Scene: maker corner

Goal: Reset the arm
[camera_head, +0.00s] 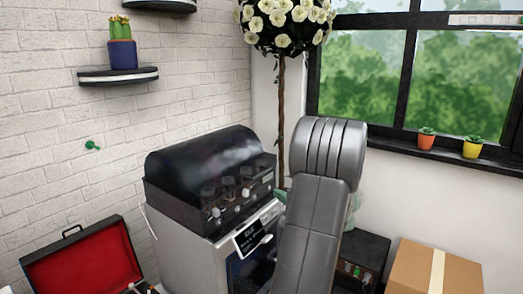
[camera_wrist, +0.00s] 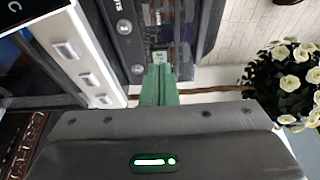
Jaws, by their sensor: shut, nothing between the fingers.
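My gripper (camera_wrist: 159,84) shows in the wrist view with its green fingers together and nothing between them. Its tips point toward the front of a machine with a dark hood (camera_wrist: 190,28); I cannot tell whether they touch it. In the head view my grey arm rises in the middle, bent at the top, and hides part of the machine (camera_head: 205,165). The gripper itself is hidden behind the arm there.
An open red-lined case (camera_head: 85,265) lies at the lower left. A cardboard box (camera_head: 415,268) and a dark crate (camera_head: 375,248) stand at the right. A white flower tree (camera_head: 283,25) rises behind the machine. Shelves hang on the brick wall.

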